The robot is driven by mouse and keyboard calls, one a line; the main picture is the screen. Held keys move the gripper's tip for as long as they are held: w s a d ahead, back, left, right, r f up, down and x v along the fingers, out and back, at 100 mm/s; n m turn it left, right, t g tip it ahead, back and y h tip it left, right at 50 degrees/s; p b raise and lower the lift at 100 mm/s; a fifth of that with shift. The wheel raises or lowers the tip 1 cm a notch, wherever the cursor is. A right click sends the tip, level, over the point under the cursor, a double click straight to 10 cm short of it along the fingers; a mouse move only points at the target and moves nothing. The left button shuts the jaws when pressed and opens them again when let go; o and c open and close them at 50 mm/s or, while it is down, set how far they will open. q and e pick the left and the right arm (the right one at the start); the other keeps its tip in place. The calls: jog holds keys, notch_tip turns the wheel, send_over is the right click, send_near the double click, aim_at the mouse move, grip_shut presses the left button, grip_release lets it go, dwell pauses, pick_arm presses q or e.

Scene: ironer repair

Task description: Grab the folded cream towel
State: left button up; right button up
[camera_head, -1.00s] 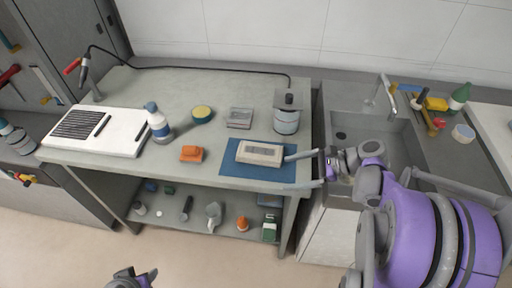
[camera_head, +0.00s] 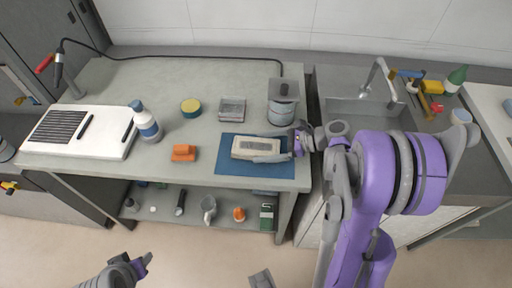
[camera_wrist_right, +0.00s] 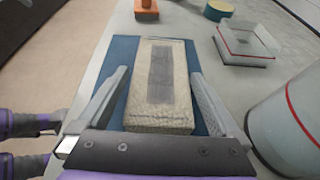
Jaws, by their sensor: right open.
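The folded cream towel (camera_head: 257,147) lies flat on a blue mat (camera_head: 232,168) near the front right of the workbench. In the right wrist view the towel (camera_wrist_right: 160,112) is a thick cream block with a grey patch on top. My right gripper (camera_head: 276,148) is at the towel's right end. In the right wrist view its two open fingers (camera_wrist_right: 160,76) lie along either side of the towel, with gaps visible between. My left gripper (camera_head: 140,265) is low at the bottom left, away from the bench; its jaw opening is unclear.
A clear tray (camera_head: 232,109) and a lidded canister (camera_head: 282,106) stand behind the mat. An orange block (camera_head: 184,153) lies left of it. A sink (camera_head: 360,112) is at right.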

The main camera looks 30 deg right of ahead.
jog(key=x, duration=0.3)
jog(key=shift+d, duration=0.1)
jog(key=shift+c, duration=0.7)
jog(key=c, duration=1)
jog(key=shift+r, duration=0.15)
